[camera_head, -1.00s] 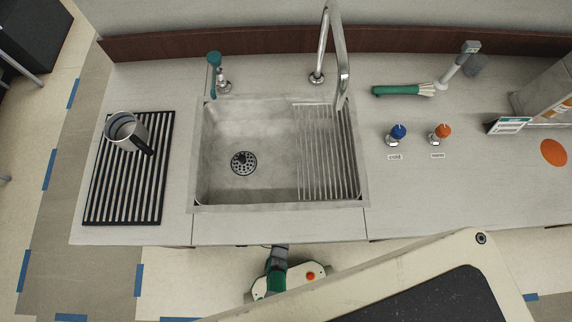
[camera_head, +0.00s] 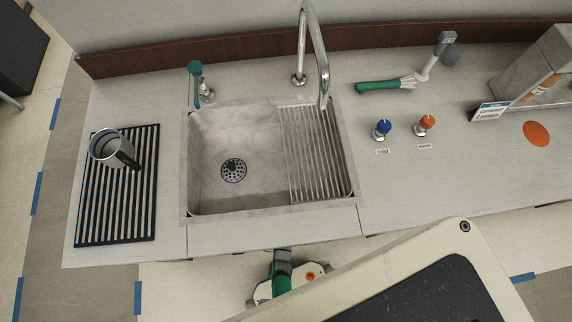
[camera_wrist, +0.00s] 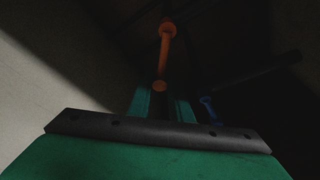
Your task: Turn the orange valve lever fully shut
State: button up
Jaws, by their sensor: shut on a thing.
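In the wrist view, an orange valve lever (camera_wrist: 167,42) stands out in a dark space. Its near, rounded end (camera_wrist: 159,86) lies between the green fingers of my gripper (camera_wrist: 160,104). My gripper is shut on the lever's end. The valve body and pipe behind the lever are mostly lost in shadow, so its exact angle is hard to tell. A blue lever (camera_wrist: 208,109) sits just right of the fingers. In the head view the orange lever and my fingers are hidden below the counter's front edge.
A dark pipe-like bar (camera_wrist: 255,70) runs across the right of the wrist view. A pale surface (camera_wrist: 40,95) lies at left.

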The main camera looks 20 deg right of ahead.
jog(key=shift+r, duration=0.1)
jog(key=shift+s+d+r, duration=0.2)
jog(key=shift+d+r, duration=0.35)
jog(key=shift+r, duration=0.45)
jog(key=shift+o, duration=0.2)
jog(key=shift+d+r, duration=0.2)
jog(key=shift+r, duration=0.9)
